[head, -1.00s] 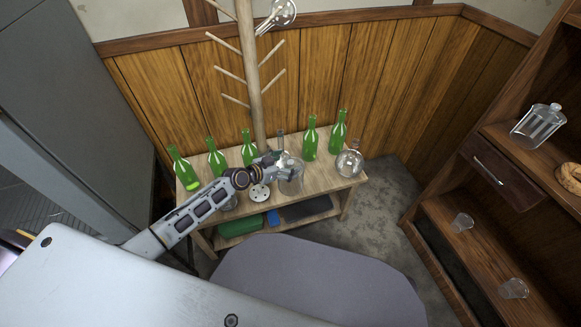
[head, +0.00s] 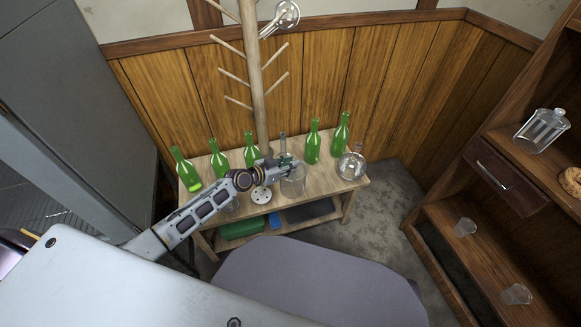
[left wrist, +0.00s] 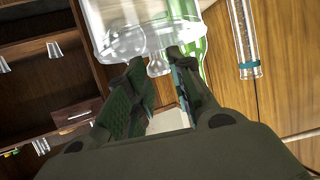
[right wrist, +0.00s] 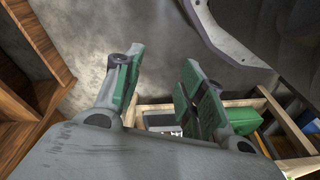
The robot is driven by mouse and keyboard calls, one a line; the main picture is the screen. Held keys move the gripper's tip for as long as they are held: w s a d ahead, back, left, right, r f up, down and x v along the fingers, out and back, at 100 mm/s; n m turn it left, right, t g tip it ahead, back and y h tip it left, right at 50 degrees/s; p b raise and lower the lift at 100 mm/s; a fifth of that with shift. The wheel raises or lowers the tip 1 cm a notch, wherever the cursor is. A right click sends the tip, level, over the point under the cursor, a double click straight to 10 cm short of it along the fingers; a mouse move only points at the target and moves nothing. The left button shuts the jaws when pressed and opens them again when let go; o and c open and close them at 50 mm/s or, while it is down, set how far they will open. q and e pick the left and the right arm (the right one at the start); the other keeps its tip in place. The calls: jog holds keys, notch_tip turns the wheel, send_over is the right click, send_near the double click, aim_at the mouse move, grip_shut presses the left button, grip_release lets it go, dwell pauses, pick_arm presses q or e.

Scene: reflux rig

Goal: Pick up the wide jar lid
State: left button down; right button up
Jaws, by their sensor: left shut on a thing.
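A wide clear glass jar (head: 293,185) stands on the small wooden bench, right under my left gripper (head: 284,163). In the left wrist view the jar's glass (left wrist: 125,15) fills the top, with the clear lid (left wrist: 135,45) at its near end and the lid's round knob (left wrist: 158,66) at my fingertips. My left gripper (left wrist: 160,72) is shut on the lid. The glass is see-through, so I cannot tell whether the lid sits on the jar or just above it. My right gripper (right wrist: 165,75) is open and empty, seen only in the right wrist view.
The bench top (head: 330,185) also holds several green bottles (head: 312,146), a round glass flask (head: 351,165) and a white disc with holes (head: 261,194). A wooden pegged stand (head: 258,85) rises behind. A lidded jar (head: 541,130) and glasses are on the right shelves.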

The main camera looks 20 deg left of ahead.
pick_arm(q)
jog(key=shift+s+f, duration=0.3)
jog(key=shift+f, duration=0.15)
pick_arm(e)
jog(key=shift+s+f, duration=0.15)
pick_arm(q)
jog(key=shift+r, duration=0.15)
jog(key=shift+r+p, duration=0.3)
jog(key=shift+r, duration=0.2)
notch_tip(320, 180, up, 9)
jog(key=p, duration=0.2)
jog(key=shift+w+p, duration=0.25)
jog(key=shift+p, duration=0.15)
pick_arm(e)
notch_tip(320, 180, down, 10)
jog(key=s+d, duration=0.1)
jog(key=d, duration=0.1)
jog(key=shift+d+t, duration=0.3)
jog(key=shift+d, duration=0.1)
pick_arm(q)
jog(key=shift+r, duration=0.2)
pick_arm(e)
jog(key=shift+f, duration=0.1)
